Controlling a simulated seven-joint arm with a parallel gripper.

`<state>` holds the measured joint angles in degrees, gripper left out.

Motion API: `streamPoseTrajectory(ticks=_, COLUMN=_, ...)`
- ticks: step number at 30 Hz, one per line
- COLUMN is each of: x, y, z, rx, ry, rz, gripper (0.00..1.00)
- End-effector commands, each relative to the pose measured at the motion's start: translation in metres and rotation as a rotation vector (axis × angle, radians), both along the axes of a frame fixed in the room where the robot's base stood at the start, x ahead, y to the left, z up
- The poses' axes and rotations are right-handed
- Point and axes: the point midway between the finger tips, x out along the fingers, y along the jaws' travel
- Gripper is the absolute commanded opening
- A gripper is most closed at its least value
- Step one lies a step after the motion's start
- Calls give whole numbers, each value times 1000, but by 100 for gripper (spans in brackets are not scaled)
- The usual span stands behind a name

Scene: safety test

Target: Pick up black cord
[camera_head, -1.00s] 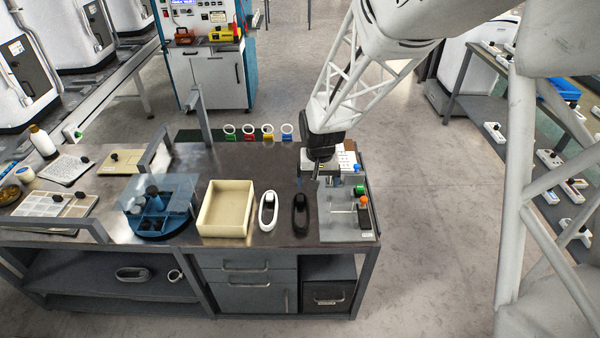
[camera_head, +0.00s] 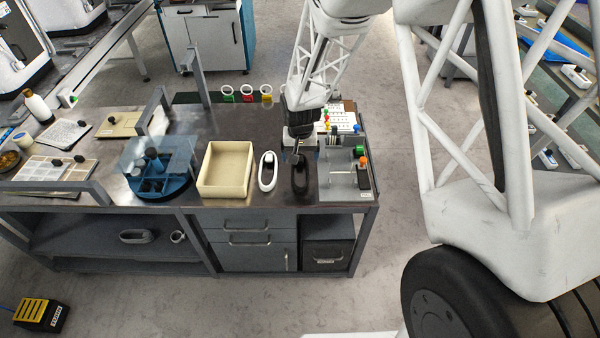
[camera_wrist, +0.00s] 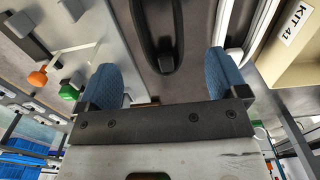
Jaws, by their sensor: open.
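The black cord (camera_head: 300,198) is a long oval loop lying flat on the dark bench top, between the white loop and the grey fixture plate. In the head view its far end is close under my gripper (camera_head: 297,155) and is partly hidden by it. The wrist view shows part of the black cord (camera_wrist: 143,38) at the top, cut off by the frame edge. My gripper (camera_wrist: 164,78) has two blue pads spread wide apart, one to each side of the cord's line. Nothing is between the pads, and I see no contact with the cord.
A white loop (camera_head: 267,184) lies just left of the cord, and a cream bin (camera_head: 224,190) stands left of that. A grey fixture plate (camera_head: 341,187) with green and orange knobs is close on the right. A blue round holder (camera_head: 160,193) stands further left.

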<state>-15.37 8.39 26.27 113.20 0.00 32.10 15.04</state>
Motion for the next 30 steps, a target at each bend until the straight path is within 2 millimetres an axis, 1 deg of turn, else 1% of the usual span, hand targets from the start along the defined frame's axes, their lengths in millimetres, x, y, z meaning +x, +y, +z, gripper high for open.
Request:
streamPoseTrajectory(ticks=9, x=0, y=0, z=-22, rx=0, ry=1, rz=0, gripper=92)
streamPoseTrajectory(ticks=23, x=0, y=0, z=-26, rx=0, ry=1, rz=0, gripper=92)
streamPoseTrajectory(ticks=26, x=1, y=0, z=-31, rx=-1, ry=2, rz=0, gripper=92)
streamPoseTrajectory(ticks=30, x=2, y=0, z=-42, rx=-1, ry=2, rz=0, gripper=92)
